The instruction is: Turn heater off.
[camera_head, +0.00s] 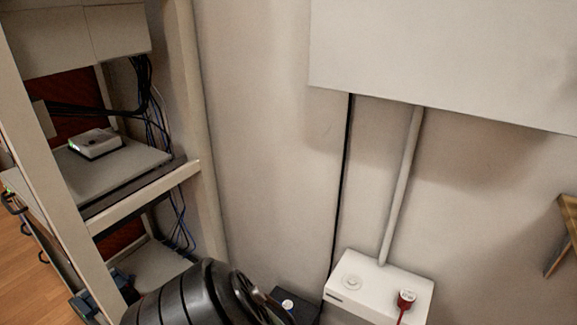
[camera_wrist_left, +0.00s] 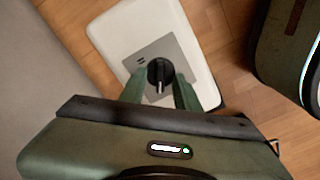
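In the left wrist view a white heater casing (camera_wrist_left: 118,28) has a grey plate (camera_wrist_left: 140,55) with a round black knob (camera_wrist_left: 160,73). A pale mark shows on the knob's raised grip, which points toward my gripper. My left gripper (camera_wrist_left: 162,88) has its two green fingers apart, one on each side of the knob. The fingertips are close to the knob's rim; I cannot tell whether they touch it. In the head view a black arm link of mine fills the bottom middle, and the left fingers are hidden. My right gripper is in neither view.
In the head view a white box (camera_head: 381,284) with a pipe and a red-handled part (camera_head: 405,299) is low on the wall. A large white cabinet (camera_head: 450,60) hangs above. A rack (camera_head: 110,170) with cables stands left. Wooden floor (camera_wrist_left: 215,45) shows beside the heater.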

